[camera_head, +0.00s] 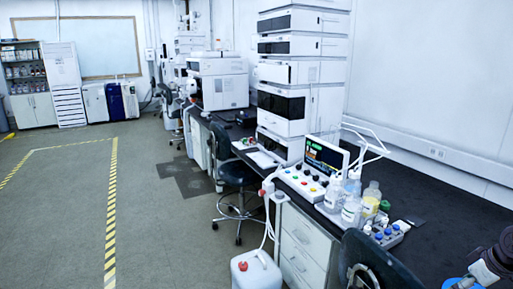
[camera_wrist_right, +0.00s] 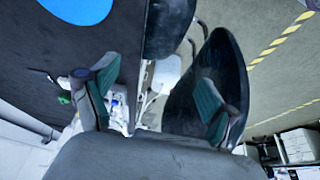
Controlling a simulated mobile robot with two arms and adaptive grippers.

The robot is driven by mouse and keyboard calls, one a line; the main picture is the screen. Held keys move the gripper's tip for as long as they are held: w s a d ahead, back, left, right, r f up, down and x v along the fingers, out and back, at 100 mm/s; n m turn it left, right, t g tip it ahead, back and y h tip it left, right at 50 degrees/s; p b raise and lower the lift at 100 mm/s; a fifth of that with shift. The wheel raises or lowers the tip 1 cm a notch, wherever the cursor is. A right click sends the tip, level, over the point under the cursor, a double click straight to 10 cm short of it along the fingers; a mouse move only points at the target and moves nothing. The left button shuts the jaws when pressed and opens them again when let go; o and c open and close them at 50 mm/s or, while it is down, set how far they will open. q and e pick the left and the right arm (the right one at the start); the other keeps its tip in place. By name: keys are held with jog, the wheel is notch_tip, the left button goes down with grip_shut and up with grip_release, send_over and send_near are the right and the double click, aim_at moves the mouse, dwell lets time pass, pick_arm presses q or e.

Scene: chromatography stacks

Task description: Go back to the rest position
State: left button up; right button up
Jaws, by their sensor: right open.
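My right gripper (camera_wrist_right: 150,88) shows in the right wrist view. Its two dark fingers with green inner pads stand wide apart, and nothing is held between them. Beyond the fingers are a dark chair back (camera_wrist_right: 208,85), part of the black bench top (camera_wrist_right: 60,45) and some small bottles seen through the gap. In the head view, dark and white parts at the lower right corner look like my right arm, but no fingertips can be made out there. My left gripper is in neither view.
The black bench (camera_head: 440,210) runs along the right wall. It carries bottles (camera_head: 352,207), a control panel with a screen (camera_head: 324,157) and tall instrument stacks (camera_head: 300,75). Chairs (camera_head: 238,172) and a white canister (camera_head: 256,272) stand before it. The floor at left is clear.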

jog(key=s+a+f+m+g+h+b, duration=0.15)
jog(key=s+f, duration=0.25)
jog(key=f, duration=0.9)
jog(key=s+a+f+m, duration=0.1)
jog(key=s+a+f, duration=0.25)
jog(key=f, duration=0.85)
jog(key=s+a+f+m+h+b, duration=0.1)
jog(key=s+f, duration=0.4)
jog(key=f, duration=0.8)
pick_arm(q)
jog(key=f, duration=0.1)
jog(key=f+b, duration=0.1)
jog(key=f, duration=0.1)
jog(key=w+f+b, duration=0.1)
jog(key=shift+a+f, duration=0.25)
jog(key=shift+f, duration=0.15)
pick_arm(e)
jog(key=s+a+f, duration=0.7)
jog(key=s, duration=0.4)
jog(key=s+a+f+n+g, duration=0.1)
jog(key=s+a+f, duration=0.6)
jog(key=s, duration=0.5)
jog(key=s+a+f, duration=0.7)
jog(key=s+a, duration=0.2)
jog(key=s, duration=0.3)
jog(key=shift+y, duration=0.35)
jog(key=shift+s+g, duration=0.1)
jog(key=shift+g, duration=0.15)
